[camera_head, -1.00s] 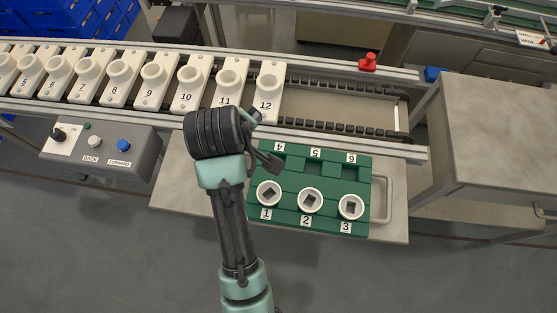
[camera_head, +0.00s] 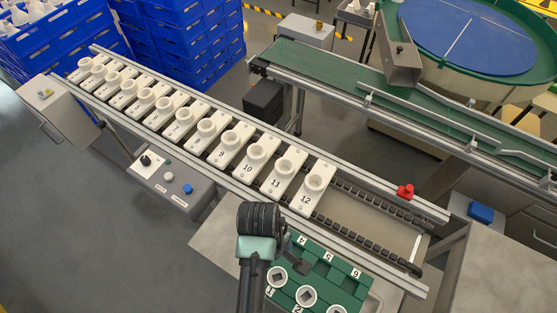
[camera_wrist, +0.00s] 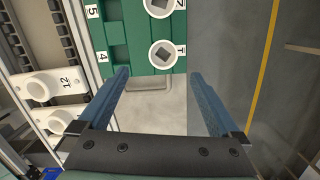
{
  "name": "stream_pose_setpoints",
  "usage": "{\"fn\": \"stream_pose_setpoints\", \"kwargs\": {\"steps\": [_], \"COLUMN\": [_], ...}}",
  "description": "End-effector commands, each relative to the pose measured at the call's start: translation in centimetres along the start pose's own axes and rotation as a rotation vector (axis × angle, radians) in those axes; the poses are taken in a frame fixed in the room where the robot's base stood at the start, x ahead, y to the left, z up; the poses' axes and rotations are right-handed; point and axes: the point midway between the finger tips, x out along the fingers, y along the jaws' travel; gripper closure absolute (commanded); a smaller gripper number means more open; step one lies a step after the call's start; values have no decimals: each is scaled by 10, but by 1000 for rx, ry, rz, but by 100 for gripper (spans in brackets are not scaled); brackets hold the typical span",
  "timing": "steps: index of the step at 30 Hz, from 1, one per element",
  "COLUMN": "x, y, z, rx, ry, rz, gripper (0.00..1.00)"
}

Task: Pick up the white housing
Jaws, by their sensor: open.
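White round housings with dark square centres sit in the green fixture (camera_head: 318,273). One is at slot 1 (camera_head: 269,278), one at slot 2 (camera_head: 298,297), and one at slot 3 (camera_head: 337,308), cut by the frame edge. In the wrist view, the slot 1 housing (camera_wrist: 152,57) lies just beyond my fingertips, between their lines, and the slot 2 housing (camera_wrist: 151,5) is at the top edge. My gripper (camera_wrist: 158,75) is open and empty, with both blue fingers apart. In the head view my arm covers the fixture's left side. Slots 4, 5 and 6 look empty.
A conveyor (camera_head: 372,222) carries a row of white numbered lamp holders, number 12 (camera_head: 312,190) nearest the fixture. A red button (camera_head: 405,191) stands on its rail. A control box (camera_head: 176,184) is at left. Blue crates (camera_head: 185,40) stand behind.

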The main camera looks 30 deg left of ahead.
Motion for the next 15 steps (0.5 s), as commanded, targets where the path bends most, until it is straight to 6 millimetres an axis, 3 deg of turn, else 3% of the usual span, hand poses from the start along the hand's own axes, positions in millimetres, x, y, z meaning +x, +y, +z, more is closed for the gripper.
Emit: {"fn": "stream_pose_setpoints", "kwargs": {"steps": [3, 15], "x": [21, 58], "y": [0, -6], "z": [1, 3], "rx": [2, 1], "ry": [-1, -1], "rz": [-2, -2], "gripper": [1, 1]}}
